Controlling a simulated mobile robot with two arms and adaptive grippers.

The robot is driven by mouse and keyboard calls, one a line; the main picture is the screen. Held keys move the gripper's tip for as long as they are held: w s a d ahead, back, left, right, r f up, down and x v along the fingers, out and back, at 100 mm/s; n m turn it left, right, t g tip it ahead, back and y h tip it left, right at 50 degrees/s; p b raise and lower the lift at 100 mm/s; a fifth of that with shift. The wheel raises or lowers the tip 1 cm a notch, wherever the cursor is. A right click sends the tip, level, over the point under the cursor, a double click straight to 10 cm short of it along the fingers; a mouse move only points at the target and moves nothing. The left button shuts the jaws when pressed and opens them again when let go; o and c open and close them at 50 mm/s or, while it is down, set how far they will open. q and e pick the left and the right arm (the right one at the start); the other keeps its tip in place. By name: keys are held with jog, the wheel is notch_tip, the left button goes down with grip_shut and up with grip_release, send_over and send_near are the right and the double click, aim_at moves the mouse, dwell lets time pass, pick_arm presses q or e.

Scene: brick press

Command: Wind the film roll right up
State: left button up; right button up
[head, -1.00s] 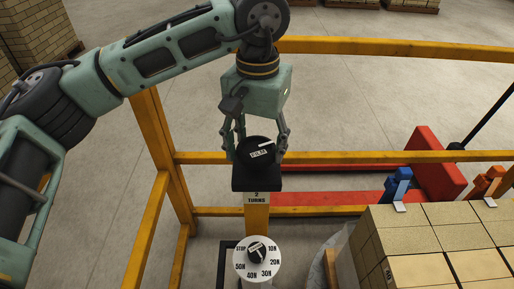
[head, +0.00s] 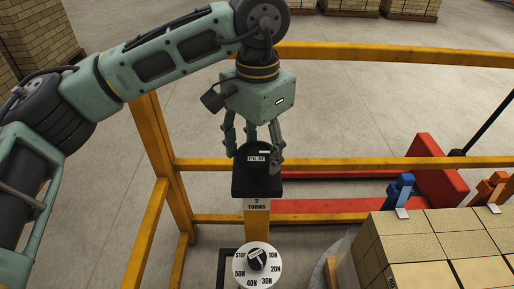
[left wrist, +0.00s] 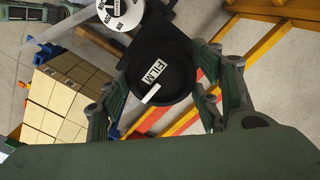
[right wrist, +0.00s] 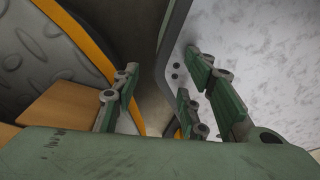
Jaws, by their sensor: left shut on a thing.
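The film knob (head: 256,166) is a round black knob with a white FILM label and a white index mark, on a black block above a "2 TURNS" plate (head: 257,203). My left gripper (head: 253,148) reaches down from above and is shut around this knob. The left wrist view shows the knob (left wrist: 160,72) between its fingers, with the label slanted. The film roll itself cannot be made out. My right gripper (right wrist: 157,97) shows only in the right wrist view, with fingers apart and nothing between them.
Below the knob is a white dial (head: 240,276) marked STOP and 10N to 50N, with a black knob. Yellow rails (head: 330,160) surround the post. Stacked bricks (head: 415,247) stand at lower right, near blue (head: 401,188) and orange levers. A grey panel (right wrist: 265,45) is near my right gripper.

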aim_at(258, 153)
pick_arm(q)
jog(key=o, duration=1.1)
jog(key=shift+d, duration=0.1)
notch_tip(258, 153, up, 12)
jog(key=shift+r, duration=0.1)
